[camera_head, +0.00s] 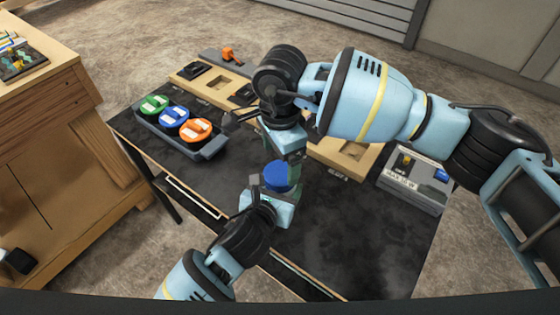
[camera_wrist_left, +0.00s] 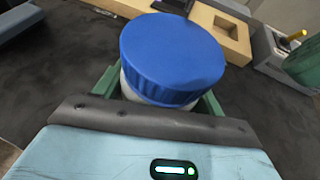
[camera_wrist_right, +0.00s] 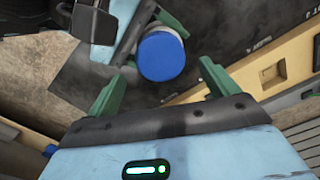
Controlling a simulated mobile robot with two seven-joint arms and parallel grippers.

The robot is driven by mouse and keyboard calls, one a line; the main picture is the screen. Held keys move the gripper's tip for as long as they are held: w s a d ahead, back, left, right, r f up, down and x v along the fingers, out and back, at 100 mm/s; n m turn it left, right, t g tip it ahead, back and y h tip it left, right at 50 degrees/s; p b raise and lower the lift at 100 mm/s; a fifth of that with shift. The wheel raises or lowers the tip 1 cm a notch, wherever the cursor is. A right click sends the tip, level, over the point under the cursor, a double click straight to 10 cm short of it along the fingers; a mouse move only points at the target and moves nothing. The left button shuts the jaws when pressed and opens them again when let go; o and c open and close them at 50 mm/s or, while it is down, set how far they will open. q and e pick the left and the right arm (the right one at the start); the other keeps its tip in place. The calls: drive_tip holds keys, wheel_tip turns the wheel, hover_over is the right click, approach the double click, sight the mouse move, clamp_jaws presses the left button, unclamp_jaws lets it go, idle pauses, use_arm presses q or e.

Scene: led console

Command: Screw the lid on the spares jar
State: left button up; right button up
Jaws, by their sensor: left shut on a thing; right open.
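The spares jar is a pale container with a blue lid (camera_head: 276,174) on its top, near the middle of the dark table. In the left wrist view the lid (camera_wrist_left: 172,58) covers the jar's mouth and a strip of the jar body (camera_wrist_left: 130,92) shows below it. Whether the lid is tight cannot be told. My left gripper (camera_head: 272,186) is shut on the jar body, below the lid. My right gripper (camera_wrist_right: 155,90) is open and empty, above the jar; in its wrist view the lid (camera_wrist_right: 161,56) shows beyond and between the green fingers.
A dark tray (camera_head: 208,150) with green, blue and orange lids stands at the table's left. Wooden blocks with recesses (camera_head: 220,90) line the far edge. A grey box (camera_head: 415,182) stands at the right. The table's front right (camera_head: 360,245) is clear.

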sight(280, 173)
drive_tip(key=shift+c, duration=0.3)
drive_tip(key=n, duration=0.1)
drive_tip(key=r+n, duration=0.1)
drive_tip(key=n, duration=0.3)
drive_tip(key=shift+r, duration=0.4)
drive_tip(key=n, duration=0.1)
drive_tip(key=r+n, duration=0.1)
drive_tip(key=n, duration=0.2)
drive_tip(key=shift+r+n, duration=0.35)
drive_tip(key=shift+n, duration=0.05)
drive_tip(key=shift+f, duration=0.1)
drive_tip(key=shift+f, duration=3.95)
drive_tip(key=shift+c, duration=0.3)
drive_tip(key=c, duration=1)
drive_tip(key=shift+o, duration=0.2)
drive_tip(key=m, duration=0.4)
drive_tip(key=shift+m, duration=0.4)
drive_tip(key=m, duration=0.5)
